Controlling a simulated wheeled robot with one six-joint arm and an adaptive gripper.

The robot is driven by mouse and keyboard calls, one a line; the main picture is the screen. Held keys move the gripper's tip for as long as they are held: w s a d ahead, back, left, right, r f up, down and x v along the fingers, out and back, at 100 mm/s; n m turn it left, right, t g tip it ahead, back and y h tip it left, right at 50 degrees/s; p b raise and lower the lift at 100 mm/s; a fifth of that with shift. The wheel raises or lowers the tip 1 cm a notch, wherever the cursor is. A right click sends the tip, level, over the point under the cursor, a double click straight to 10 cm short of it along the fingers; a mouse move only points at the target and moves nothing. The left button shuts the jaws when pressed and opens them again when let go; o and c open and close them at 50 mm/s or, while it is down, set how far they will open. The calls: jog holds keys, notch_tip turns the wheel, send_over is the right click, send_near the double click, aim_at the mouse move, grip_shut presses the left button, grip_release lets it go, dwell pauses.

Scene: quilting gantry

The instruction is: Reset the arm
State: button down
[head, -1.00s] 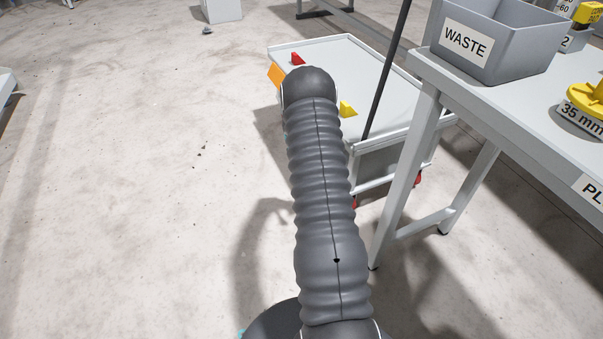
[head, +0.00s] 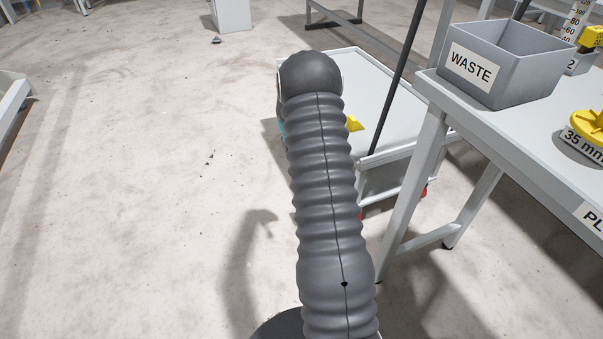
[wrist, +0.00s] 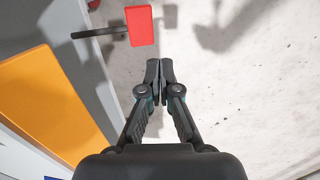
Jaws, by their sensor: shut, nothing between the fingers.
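My gripper (wrist: 160,72) shows in the wrist view with its two fingers together and nothing between them. It hangs over bare grey floor at the edge of a white cart.
The white cart (head: 389,95) carries a yellow piece (head: 354,123). A table (head: 450,88) at right holds a grey WASTE bin (head: 530,65) and a yellow part (head: 592,124). The wrist view shows an orange panel (wrist: 50,105) and a red block (wrist: 140,26).

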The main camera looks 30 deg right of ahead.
jog(key=shift+a+r, duration=0.2)
jog(key=shift+r, duration=0.55)
jog(key=s+a+r+n+t+y+p, duration=0.1)
jog(key=s+a+r+t, duration=0.4)
jog(key=s+a+r, duration=2.3)
jog(key=s+r+n+p, duration=0.1)
jog(key=s+r, duration=0.2)
jog(key=s, duration=0.1)
jog(key=shift+s+a+r+t, duration=0.35)
jog(key=shift+a+t, duration=0.05)
jog(key=shift+d, duration=0.1)
